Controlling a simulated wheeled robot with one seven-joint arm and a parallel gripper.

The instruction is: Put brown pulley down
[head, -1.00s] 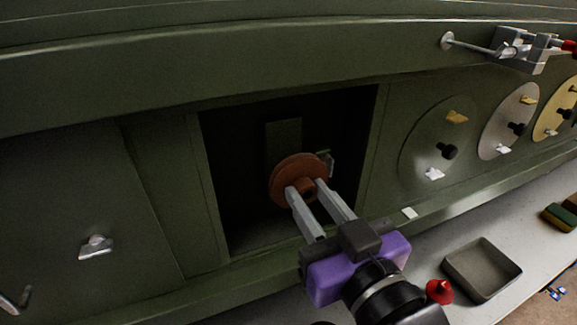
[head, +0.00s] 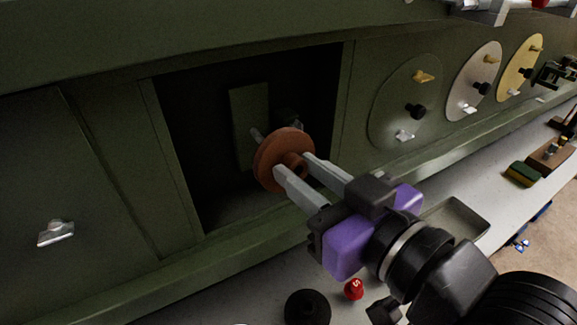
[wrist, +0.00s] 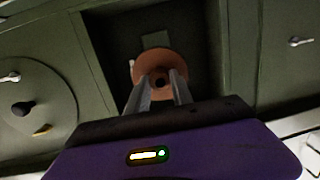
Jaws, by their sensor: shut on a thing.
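The brown pulley (head: 283,158) is a round disc with a small hub. My gripper (head: 292,170) is shut on its hub and holds it at the mouth of a dark square opening (head: 205,165) in the green panel. In the wrist view the pulley (wrist: 160,70) sits between the two grey fingers, with its disc facing me. Behind it in the head view, a short grey pin (head: 256,134) shows at a green bracket plate (head: 247,115) inside the opening. The pulley appears clear of the pin.
Below the panel is a pale ledge with a grey tray (head: 462,222), a red knob (head: 354,289), and a green and yellow sponge (head: 522,174). Several round covers with knobs, including a green one (head: 405,100), line the panel at right.

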